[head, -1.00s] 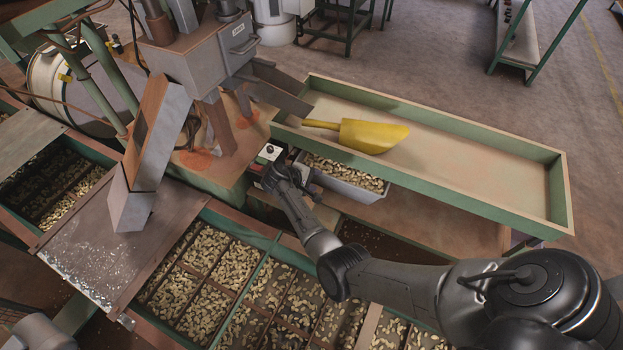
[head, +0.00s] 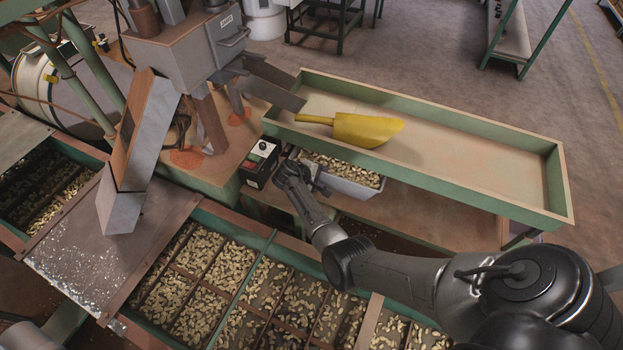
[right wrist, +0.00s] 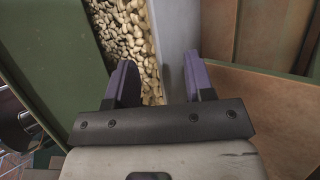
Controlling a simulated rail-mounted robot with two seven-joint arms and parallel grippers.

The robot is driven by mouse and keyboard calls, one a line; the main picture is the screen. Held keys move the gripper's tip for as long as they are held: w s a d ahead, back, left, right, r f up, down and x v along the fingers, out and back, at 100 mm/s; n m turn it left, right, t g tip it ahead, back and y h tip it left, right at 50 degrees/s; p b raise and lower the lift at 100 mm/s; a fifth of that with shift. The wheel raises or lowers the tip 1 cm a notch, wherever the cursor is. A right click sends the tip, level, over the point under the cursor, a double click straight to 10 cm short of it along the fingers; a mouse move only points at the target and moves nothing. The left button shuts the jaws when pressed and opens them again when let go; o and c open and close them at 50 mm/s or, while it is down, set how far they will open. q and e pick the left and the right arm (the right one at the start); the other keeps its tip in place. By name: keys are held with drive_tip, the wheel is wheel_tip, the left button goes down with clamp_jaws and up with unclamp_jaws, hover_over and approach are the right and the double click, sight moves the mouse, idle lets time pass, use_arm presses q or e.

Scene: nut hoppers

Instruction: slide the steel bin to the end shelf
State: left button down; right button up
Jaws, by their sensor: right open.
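The steel bin (head: 356,190) is a grey open box filled with pale nuts. It stands on the low wooden shelf, partly under the green-sided tray. My right gripper (head: 312,178) is at the bin's left end in the head view. In the right wrist view, my right gripper (right wrist: 160,78) is open, its two purple-grey fingers apart. The bin's grey wall (right wrist: 174,40) runs between them, with nuts on the left side. Whether either finger touches the wall cannot be told. The bare wooden shelf (head: 430,218) extends right of the bin. My left gripper is not in view.
The green-sided tray (head: 470,135) overhangs the shelf and holds a yellow scoop (head: 365,130). A black control box (head: 262,163) stands close left of my right gripper. Nut-filled compartments (head: 215,285) lie in front. A grey chute (head: 145,150) stands at left.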

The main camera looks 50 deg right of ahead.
sight(333, 176)
drive_tip(key=shift+b+x, duration=1.35)
drive_tip(key=shift+x, duration=2.05)
drive_tip(key=shift+w, duration=0.1)
drive_tip(key=shift+c, duration=0.2)
drive_tip(key=c, duration=0.6)
clamp_jaws()
